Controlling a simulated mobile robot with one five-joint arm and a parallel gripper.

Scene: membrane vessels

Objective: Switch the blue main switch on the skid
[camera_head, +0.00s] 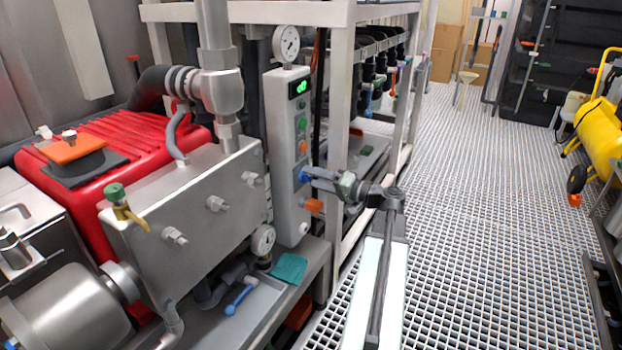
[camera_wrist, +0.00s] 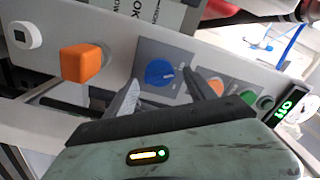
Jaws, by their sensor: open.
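The blue main switch (camera_wrist: 159,73) is a round blue knob on a dark square plate on the grey control panel. In the wrist view it sits just beyond and between the tips of my gripper (camera_wrist: 162,84). My gripper is open, one finger on each side of the switch in the picture; I cannot tell whether either touches it. In the head view my gripper (camera_head: 309,180) reaches the front of the grey panel (camera_head: 287,155) from the right, and a small blue part of the switch (camera_head: 303,175) shows at its tip. The rest of the switch is hidden there.
An orange block-shaped knob (camera_wrist: 82,63) is beside the switch, with an orange button (camera_wrist: 216,86) and green button (camera_wrist: 247,98) on its other side. A lit green display (camera_head: 299,87) tops the panel. A white frame post (camera_head: 341,130) stands close behind.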

